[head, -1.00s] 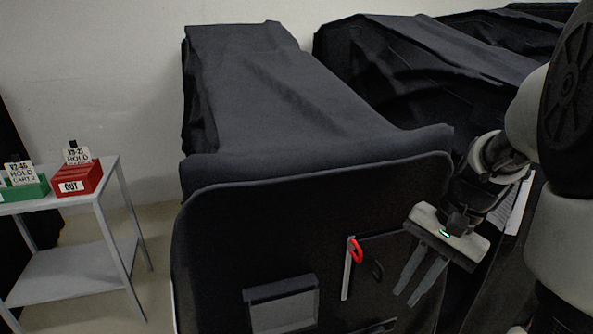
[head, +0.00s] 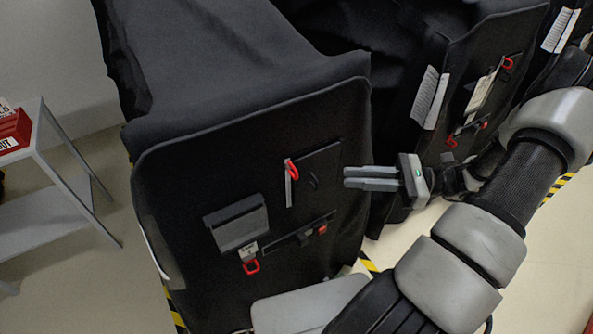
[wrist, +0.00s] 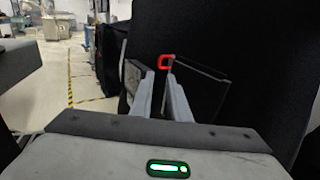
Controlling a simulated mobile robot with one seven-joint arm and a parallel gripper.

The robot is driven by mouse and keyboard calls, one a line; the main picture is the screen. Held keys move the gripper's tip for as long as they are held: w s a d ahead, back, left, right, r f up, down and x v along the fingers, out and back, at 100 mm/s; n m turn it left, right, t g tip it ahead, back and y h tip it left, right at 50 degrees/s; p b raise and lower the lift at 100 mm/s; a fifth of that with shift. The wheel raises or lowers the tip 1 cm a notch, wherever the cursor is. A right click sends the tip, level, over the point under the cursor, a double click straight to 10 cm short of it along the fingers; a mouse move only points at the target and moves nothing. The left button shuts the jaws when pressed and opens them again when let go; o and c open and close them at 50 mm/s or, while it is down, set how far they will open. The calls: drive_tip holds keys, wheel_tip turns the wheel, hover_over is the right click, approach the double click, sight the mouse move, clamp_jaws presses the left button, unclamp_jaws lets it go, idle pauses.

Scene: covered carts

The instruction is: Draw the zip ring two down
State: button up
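A red zip ring (head: 292,170) sits at the top of a short pale zip strip (head: 288,188) on the black front panel (head: 180,190) of the nearest covered cart. My gripper (head: 346,178) is to the right of the ring, fingers pointing left, clear of it. In the wrist view a red ring (wrist: 165,63) shows just beyond the fingertips (wrist: 161,75). The fingers are apart with nothing seen between them. I cannot tell how far the tips stand from the panel.
Lower on the panel are a grey pocket (head: 237,222), a tag with a red loop (head: 250,267) and a slot with a red piece (head: 322,229). Another covered cart (head: 480,60) stands at right. A grey side table (head: 65,185) is at left.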

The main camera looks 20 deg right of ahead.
sight(296, 181)
drive_tip(key=p+x, duration=0.1)
drive_tip(key=x, duration=1.3)
drive_tip(key=shift+a, duration=0.1)
clamp_jaws()
idle(0.8)
